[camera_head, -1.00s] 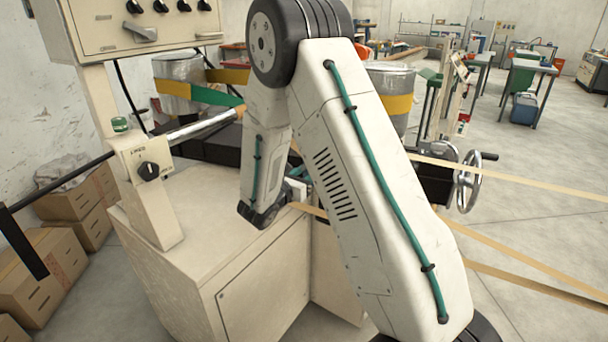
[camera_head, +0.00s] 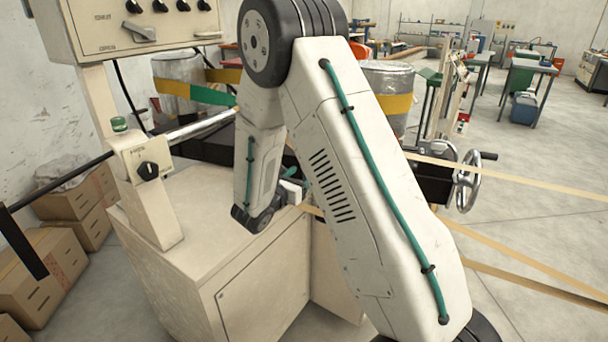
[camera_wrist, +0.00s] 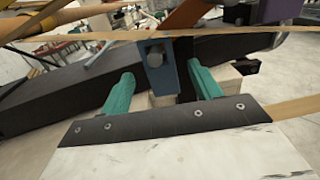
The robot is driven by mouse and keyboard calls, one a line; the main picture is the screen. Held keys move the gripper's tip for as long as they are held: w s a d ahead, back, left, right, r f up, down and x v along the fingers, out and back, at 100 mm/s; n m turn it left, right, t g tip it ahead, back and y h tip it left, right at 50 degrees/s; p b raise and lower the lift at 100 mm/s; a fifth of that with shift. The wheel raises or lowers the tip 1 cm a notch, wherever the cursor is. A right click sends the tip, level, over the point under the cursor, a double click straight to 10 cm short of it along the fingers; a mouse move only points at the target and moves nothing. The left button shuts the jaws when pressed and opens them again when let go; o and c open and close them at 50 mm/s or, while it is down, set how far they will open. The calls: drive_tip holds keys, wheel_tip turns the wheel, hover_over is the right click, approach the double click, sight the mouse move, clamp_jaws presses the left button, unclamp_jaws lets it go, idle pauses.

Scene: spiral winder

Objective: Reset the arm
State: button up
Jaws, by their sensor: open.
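My gripper (camera_wrist: 162,88) shows in the wrist view with two green fingers spread apart. Nothing is held between them. A blue-grey bracket with a round knob (camera_wrist: 156,60) stands beyond the fingers, seen through the gap; whether it touches them I cannot tell. In the head view my arm is bent over the cream machine cabinet (camera_head: 190,235), with its wrist low near the cabinet's right edge. The gripper is mostly hidden behind the arm there.
A control panel (camera_head: 140,30) and a post with a knob (camera_head: 148,185) stand at left. Tan strips (camera_head: 530,262) and a handwheel (camera_head: 468,182) lie to the right. Cardboard boxes (camera_head: 40,275) sit at lower left. Open floor (camera_head: 550,160) is at right.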

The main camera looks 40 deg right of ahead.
drive_tip(key=v, duration=0.6)
drive_tip(key=s+r+m+g+y, duration=0.3)
drive_tip(key=s+m+g+y, duration=0.3)
drive_tip(key=s+m+g, duration=0.95)
drive_tip(key=s+a+r+m+t+y, duration=0.3)
drive_tip(key=s+a+r+t+y, duration=0.2)
drive_tip(key=s, duration=0.3)
drive_tip(key=s+a+r+m+t+y, duration=0.3)
drive_tip(key=s+a+r+t+y, duration=0.2)
drive_tip(key=s+a, duration=0.3)
drive_tip(key=shift+s+r+t+y, duration=0.35)
drive_tip(key=shift+s+r+y, duration=0.15)
drive_tip(key=shift+s+r, duration=0.2)
